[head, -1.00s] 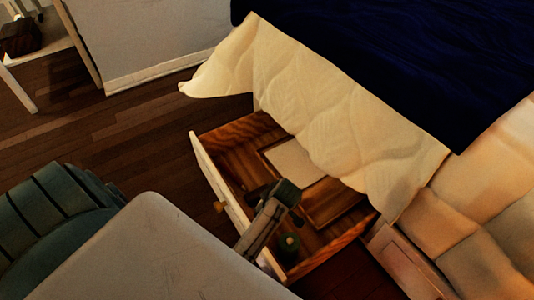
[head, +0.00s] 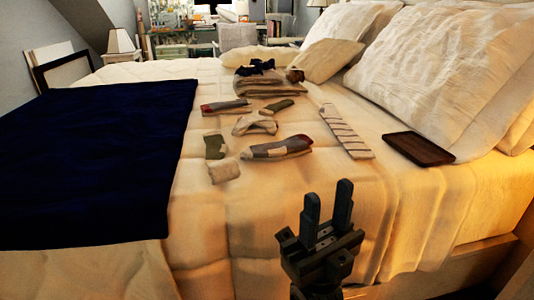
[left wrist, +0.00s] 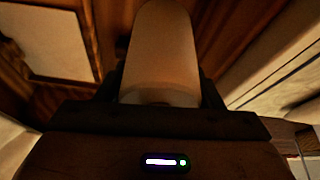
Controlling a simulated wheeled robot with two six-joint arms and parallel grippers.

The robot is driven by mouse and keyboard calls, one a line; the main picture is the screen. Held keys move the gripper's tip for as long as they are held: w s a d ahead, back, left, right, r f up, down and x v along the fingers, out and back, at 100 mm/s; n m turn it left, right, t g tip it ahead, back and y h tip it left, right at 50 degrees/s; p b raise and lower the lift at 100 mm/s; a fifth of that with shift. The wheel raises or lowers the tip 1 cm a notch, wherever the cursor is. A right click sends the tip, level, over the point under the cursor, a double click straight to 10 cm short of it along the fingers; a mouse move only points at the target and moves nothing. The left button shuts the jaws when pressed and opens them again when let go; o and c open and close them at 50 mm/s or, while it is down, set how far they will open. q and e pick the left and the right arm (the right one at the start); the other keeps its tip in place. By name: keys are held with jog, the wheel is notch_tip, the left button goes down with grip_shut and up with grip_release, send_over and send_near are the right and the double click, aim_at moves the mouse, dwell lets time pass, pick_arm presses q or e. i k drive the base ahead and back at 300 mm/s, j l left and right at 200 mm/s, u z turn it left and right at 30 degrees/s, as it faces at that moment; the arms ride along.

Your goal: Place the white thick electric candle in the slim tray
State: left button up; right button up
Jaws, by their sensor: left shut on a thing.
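A white, thick, cylindrical candle (left wrist: 161,45) fills the middle of the left wrist view. My left gripper (left wrist: 160,88) is shut on it, with dark fingers on both sides. Brown wood, like the inside of the drawer, lies behind the candle. A slim dark tray (head: 418,149) lies flat and empty on the bed near the pillows in the head view. My right gripper (head: 328,192) is empty, its two upright fingers apart, in front of the bed and left of the tray. My left gripper is outside the head view.
Socks and folded laundry (head: 277,147) lie on the middle of the bed (head: 210,252). A striped cloth (head: 346,132) lies left of the tray. A dark blue blanket (head: 95,160) covers the left side. Large pillows (head: 440,65) stand behind the tray. Bare sheet lies in front of it.

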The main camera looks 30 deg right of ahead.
aim_at(416, 149)
jog(key=k+l+z, duration=0.1)
jog(key=z, duration=0.35)
jog(key=k+l+z, duration=0.2)
jog(key=z, duration=0.2)
jog(key=k+l+z, duration=0.1)
jog(key=l+z, duration=0.15)
jog(key=z, duration=0.2)
